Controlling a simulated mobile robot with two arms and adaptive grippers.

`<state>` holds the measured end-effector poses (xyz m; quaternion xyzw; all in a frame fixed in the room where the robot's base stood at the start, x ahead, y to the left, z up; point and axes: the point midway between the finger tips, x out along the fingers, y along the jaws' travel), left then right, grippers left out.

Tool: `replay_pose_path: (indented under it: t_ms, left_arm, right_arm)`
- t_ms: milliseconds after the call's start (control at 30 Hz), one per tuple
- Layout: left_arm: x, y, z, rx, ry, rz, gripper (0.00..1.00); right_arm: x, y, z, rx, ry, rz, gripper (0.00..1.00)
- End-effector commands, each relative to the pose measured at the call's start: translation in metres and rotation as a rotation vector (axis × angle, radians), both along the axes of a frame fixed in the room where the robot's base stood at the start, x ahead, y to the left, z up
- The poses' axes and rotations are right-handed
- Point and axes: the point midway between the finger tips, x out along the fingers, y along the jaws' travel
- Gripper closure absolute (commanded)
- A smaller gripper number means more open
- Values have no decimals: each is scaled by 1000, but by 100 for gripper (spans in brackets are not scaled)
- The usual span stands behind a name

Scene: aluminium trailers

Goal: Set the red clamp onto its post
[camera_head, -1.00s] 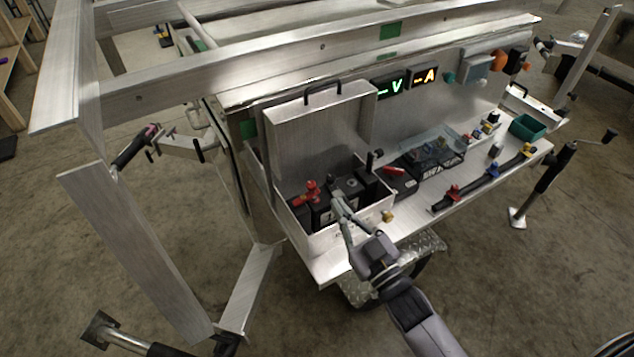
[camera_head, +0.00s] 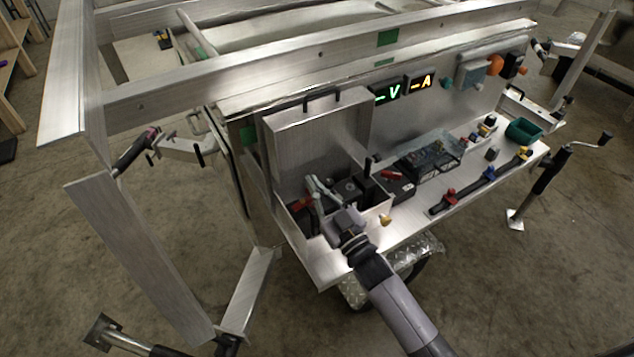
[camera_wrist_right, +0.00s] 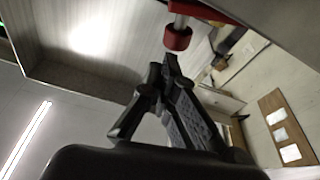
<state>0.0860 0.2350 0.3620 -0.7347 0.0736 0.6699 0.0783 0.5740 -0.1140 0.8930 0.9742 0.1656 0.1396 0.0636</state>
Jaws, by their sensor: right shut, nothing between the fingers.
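In the right wrist view, a red collar (camera_wrist_right: 177,38) on a short grey pin is just beyond the fingertips of my right gripper (camera_wrist_right: 170,60). The fingers are shut with nothing between them, and a small gap appears between them and the collar. I cannot tell whether the clamp is seated on its post. My left gripper is not in view.
The raised lid (camera_head: 312,130) stands behind the box. A brass-coloured piece (camera_head: 385,220) lies on the shelf in front of the box.

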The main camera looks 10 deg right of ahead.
Motion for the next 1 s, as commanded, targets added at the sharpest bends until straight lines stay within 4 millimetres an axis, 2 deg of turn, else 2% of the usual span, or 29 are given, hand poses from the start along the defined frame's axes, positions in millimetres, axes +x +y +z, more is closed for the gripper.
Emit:
replay_pose_path:
  t_ms: [100, 467, 767, 1000]
  left_arm:
    - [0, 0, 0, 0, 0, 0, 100]
    - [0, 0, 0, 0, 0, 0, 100]
    - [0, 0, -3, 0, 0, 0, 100]
    - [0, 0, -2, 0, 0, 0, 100]
  right_arm:
    - [0, -1, -6, 0, 1, -1, 100]
    - [0, -2, -7, 8, 2, -1, 100]
    - [5, -17, -20, 250, 81, -1, 100]
    - [5, -19, -21, 269, 86, -1, 100]
